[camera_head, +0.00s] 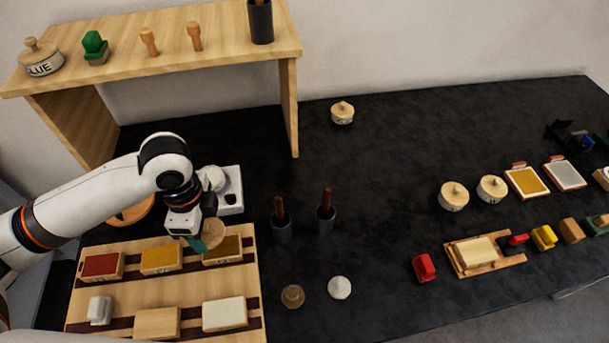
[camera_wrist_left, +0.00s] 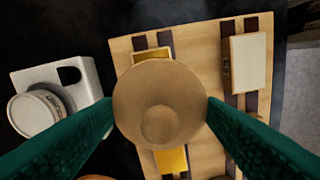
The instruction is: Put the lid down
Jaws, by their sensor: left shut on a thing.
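My left gripper (camera_head: 196,241) is shut on a round, light wooden lid (camera_head: 213,233). It holds the lid over the wooden rack, near the dark yellow block at the rack's back right. In the left wrist view the lid (camera_wrist_left: 160,104) sits between the two teal fingers and hides part of the rack. A white round pot (camera_wrist_left: 38,112) with lettering on its side stands on a white device; it also shows in the head view (camera_head: 212,178), partly behind my arm. My right gripper is not in view.
The wooden rack (camera_head: 255,310) carries several coloured blocks. Two dark cups with brown handles (camera_head: 282,229) stand to its right, and two small round pieces (camera_head: 292,296) lie nearby. A lidded pot (camera_head: 343,113) stands at the back. The dark table (camera_head: 385,210) is clear in the middle.

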